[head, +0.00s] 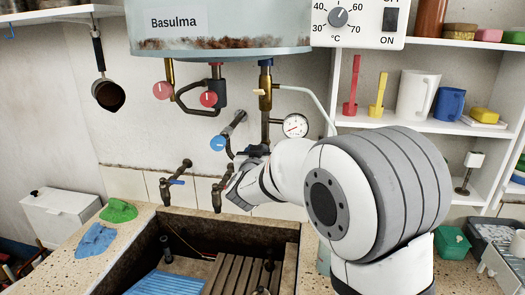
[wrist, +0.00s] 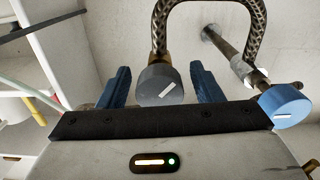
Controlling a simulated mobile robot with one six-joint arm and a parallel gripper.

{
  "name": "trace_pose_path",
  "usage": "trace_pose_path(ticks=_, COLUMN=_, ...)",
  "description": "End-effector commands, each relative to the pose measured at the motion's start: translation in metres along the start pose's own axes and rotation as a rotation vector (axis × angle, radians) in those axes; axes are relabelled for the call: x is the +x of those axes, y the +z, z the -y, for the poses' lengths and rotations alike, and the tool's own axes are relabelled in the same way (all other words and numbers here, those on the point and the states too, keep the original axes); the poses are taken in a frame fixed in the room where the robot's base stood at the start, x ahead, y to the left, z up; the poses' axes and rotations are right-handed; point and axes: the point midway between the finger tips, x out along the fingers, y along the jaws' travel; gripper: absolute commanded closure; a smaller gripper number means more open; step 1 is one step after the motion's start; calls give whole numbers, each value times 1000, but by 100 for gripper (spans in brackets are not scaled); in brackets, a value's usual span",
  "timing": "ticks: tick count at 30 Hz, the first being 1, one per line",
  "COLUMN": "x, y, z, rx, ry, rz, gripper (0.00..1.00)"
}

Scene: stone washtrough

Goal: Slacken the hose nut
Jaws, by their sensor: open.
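In the wrist view, a grey round nut (wrist: 158,88) with a white mark on its face hangs at the end of a braided hose (wrist: 207,8). My gripper (wrist: 160,69) is open, with one blue finger on each side of the nut. Gaps show between the nut and both fingers, so it is not gripped.
A blue valve knob (wrist: 286,105) is close to the right of my gripper; it also shows in the head view (head: 218,143). A pressure gauge (head: 295,125) and two red knobs are nearby. Taps (head: 178,182) stand over the stone trough (head: 190,222). Shelves with cups are at right.

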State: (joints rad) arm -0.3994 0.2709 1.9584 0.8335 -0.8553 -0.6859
Motion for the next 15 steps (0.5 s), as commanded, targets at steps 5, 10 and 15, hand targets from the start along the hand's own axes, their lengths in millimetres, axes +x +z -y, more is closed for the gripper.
trace_pose_path(ticks=5, x=-30, y=1, z=1, rx=1, ry=-3, rz=-1, gripper=41)
trace_pose_path(ticks=10, x=-57, y=0, z=1, rx=0, ry=-4, rz=-1, gripper=41)
trace_pose_path(ticks=15, x=-70, y=0, z=0, rx=0, ry=-1, rz=0, gripper=41)
